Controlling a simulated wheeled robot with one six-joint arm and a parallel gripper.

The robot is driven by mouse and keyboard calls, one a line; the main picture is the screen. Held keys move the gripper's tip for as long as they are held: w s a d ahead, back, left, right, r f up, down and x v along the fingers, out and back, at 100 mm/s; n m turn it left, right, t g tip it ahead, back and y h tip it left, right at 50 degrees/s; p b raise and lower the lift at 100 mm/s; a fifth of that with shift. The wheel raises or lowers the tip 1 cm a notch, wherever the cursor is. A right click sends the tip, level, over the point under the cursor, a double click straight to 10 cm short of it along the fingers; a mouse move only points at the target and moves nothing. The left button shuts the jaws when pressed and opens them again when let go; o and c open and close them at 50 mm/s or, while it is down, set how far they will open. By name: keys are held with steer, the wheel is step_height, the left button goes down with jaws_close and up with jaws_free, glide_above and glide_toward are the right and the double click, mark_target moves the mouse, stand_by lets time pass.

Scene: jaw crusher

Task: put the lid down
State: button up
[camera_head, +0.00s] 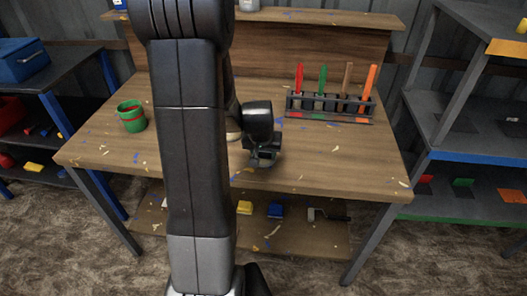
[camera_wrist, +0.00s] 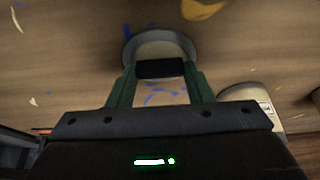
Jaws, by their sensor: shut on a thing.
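My gripper (camera_head: 263,158) is over the front middle of the wooden workbench (camera_head: 330,160). In the wrist view its two green fingers (camera_wrist: 160,72) are shut on a dark block-like handle (camera_wrist: 160,68) of the lid. The lid (camera_wrist: 160,43) shows as a pale round shape with a grey rim, just beyond the fingertips. Whether it touches the bench top, I cannot tell. A pale round container with a label (camera_wrist: 262,98) stands to the right of the fingers in the wrist view. In the head view a pale edge (camera_head: 233,135) shows, mostly hidden behind my arm.
A green and red cup (camera_head: 132,117) stands at the bench's left. A rack (camera_head: 330,107) with several coloured upright tools stands at the back right. Scattered chips lie on the top. The bench's right front is clear. Shelving (camera_head: 475,100) stands to the right.

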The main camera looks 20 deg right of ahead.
steer(key=o, duration=0.9)
steer(key=shift+o, duration=0.2)
steer(key=shift+r+p, duration=0.3)
steer(key=shift+r, duration=0.15)
steer(key=v, duration=1.1)
steer(key=shift+s+r+p, duration=0.15)
steer(key=shift+p, duration=0.25)
steer(key=b+x, duration=0.1)
steer(key=x, duration=1.1)
steer(key=shift+f, duration=0.25)
steer(key=shift+a+r, duration=0.1)
steer(key=shift+r, duration=0.1)
steer(key=shift+r, duration=0.1)
